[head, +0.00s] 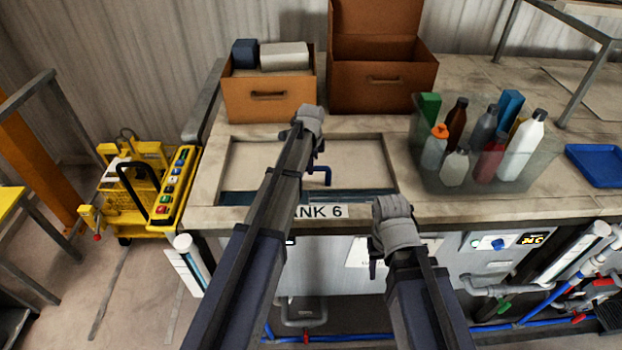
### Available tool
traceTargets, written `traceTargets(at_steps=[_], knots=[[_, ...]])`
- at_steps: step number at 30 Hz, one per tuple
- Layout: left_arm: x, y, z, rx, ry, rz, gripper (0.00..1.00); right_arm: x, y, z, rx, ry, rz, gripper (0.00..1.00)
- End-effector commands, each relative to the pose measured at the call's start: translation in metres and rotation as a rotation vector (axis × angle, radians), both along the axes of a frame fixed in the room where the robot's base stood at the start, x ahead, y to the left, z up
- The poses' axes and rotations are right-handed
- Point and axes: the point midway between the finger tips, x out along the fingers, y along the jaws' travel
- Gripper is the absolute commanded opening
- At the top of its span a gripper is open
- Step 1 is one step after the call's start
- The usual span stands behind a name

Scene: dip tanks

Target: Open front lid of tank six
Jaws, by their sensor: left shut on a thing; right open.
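Tank six is marked by the label "NK 6" (325,212) on the counter's front edge, partly hidden by my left arm. Its pale, flat front lid (360,155) lies in a rectangular recess in the counter top. A dark blue strip (238,197) shows along the recess's front edge, in front of the lid. My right gripper (374,262) is open and empty, in front of the counter and right of the label.
Behind the lid stand an orange box (268,98) with items on top and an open brown box (382,85). A clear bin (425,165) of bottles stands to the right, beside a blue tray (597,165). A yellow cart (150,190) is on the floor at left.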

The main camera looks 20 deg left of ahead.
Motion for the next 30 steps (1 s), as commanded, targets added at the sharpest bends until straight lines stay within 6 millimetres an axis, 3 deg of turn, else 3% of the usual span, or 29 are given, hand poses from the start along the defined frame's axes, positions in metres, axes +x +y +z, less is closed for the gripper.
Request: traceTargets(at_steps=[1, 3, 12, 19, 30], knots=[[0.026, 0.006, -0.001, 0.000, -0.001, 0.001, 0.00, 0.000, 0.000, 0.000, 0.000, 0.000, 0.000, 0.50], [0.047, 0.012, -0.001, 0.000, 0.000, 0.002, 0.00, 0.000, 0.000, -0.001, 0.000, 0.000, 0.000, 0.50], [0.116, 0.033, -0.001, 0.000, -0.001, 0.000, 0.00, 0.000, 0.000, -0.001, 0.000, 0.000, 0.000, 0.50], [0.143, 0.040, -0.001, 0.000, 0.000, 0.000, 0.00, 0.000, 0.000, -0.001, 0.000, 0.000, 0.000, 0.50], [0.149, 0.043, -0.001, 0.000, 0.000, 0.000, 0.00, 0.000, 0.000, -0.001, 0.000, 0.000, 0.000, 0.50]])
